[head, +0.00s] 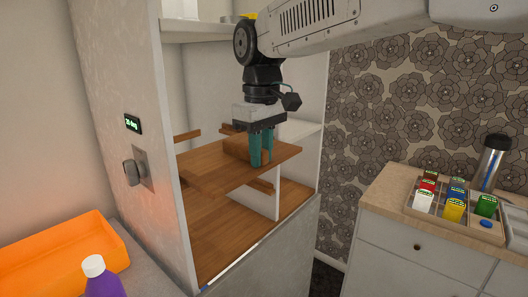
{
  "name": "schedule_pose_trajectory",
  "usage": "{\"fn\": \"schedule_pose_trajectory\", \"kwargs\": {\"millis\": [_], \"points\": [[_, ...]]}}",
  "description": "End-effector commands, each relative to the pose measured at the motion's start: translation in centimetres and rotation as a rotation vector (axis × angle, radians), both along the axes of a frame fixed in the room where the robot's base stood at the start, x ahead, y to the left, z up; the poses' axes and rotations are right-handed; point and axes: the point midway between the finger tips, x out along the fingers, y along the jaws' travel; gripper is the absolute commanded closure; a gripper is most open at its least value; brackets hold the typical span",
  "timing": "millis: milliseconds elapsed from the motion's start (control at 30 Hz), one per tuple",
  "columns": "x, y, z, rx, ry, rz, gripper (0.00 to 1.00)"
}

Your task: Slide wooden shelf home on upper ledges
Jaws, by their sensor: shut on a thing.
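The wooden shelf (215,174) is a flat brown board inside the open white cabinet, near its front opening. A raised wooden block (236,147) stands on its top. My gripper (262,163) points down with teal fingers, shut on the shelf at the right end of this block. The fingertips hide part of the block. Short wooden ledges show above the board's back edge, one at the left (187,135) and one further right (228,129). I cannot tell whether the board touches any ledge.
The cabinet's left wall (170,215) carries a knob (130,173) and a small display. A wooden cabinet floor (235,225) lies below. An orange tray (60,262) and purple bottle (103,280) stand front left. A counter at right holds a compartment tray (420,214) and a steel flask (490,162).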

Motion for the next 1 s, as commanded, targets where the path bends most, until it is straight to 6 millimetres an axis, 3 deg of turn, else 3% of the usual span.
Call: {"fn": "schedule_pose_trajectory", "kwargs": {"millis": [1000], "points": [[1.9,2.4,0.0,0.002,-0.001,0.0,1.0]]}}
